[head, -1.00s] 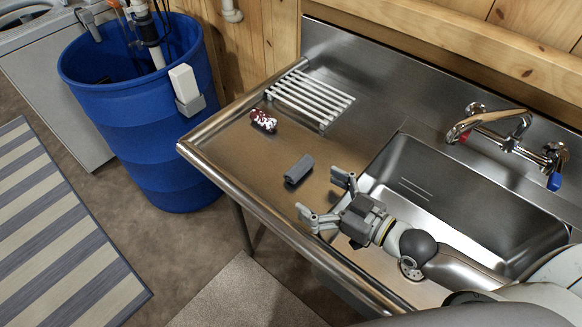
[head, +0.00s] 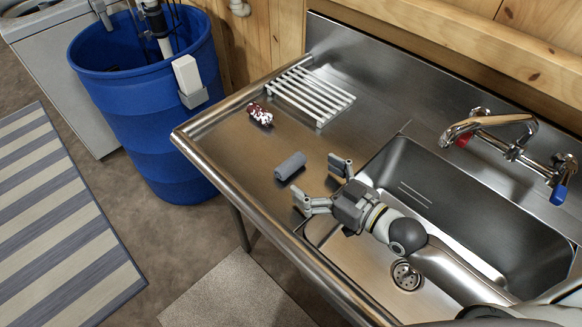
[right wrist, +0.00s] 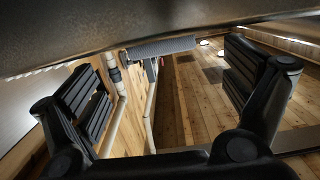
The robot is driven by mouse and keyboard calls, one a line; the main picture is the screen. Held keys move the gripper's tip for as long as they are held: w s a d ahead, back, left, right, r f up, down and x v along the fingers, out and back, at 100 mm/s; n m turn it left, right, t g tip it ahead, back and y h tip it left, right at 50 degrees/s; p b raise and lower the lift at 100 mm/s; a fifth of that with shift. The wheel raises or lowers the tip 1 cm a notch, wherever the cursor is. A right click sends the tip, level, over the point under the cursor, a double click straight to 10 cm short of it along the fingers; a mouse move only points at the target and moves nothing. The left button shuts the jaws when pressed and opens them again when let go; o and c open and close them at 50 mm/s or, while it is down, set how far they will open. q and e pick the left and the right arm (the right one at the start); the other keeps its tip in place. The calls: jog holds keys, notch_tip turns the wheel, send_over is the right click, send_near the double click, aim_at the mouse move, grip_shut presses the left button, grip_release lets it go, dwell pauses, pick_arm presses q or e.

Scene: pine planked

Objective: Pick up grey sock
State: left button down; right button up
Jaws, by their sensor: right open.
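The grey sock (head: 290,166) is a small rolled bundle lying on the steel drainboard (head: 232,160), left of the sink basin. My right gripper (head: 318,181) is open and empty, just right of and nearer than the sock, with its fingers pointing toward it. A gap shows between the fingertips and the sock. In the right wrist view the grey sock (right wrist: 160,47) appears between and beyond the two spread fingers, against the steel surface at the top. My left gripper is not in view.
A dark red and white patterned bundle (head: 260,114) lies farther back on the drainboard, beside a white slatted rack (head: 311,92). The sink basin (head: 450,215) and tap (head: 490,125) are right. A raised steel rim (head: 240,205) edges the drainboard. A blue barrel (head: 150,110) stands left.

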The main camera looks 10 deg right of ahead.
aim_at(296, 167)
jog(key=b+x, duration=0.1)
jog(key=x, duration=0.3)
jog(key=shift+w+a+b, duration=0.25)
jog(key=shift+a+b, duration=0.05)
jog(key=shift+b, duration=0.1)
jog(key=shift+w+a, duration=0.15)
jog(key=shift+w, duration=0.15)
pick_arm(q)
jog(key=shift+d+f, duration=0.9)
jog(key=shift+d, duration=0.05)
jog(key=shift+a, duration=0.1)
pick_arm(e)
jog(key=shift+s, duration=0.1)
jog(key=shift+c, duration=0.2)
jog(key=shift+c, duration=1.1)
jog(key=c, duration=0.9)
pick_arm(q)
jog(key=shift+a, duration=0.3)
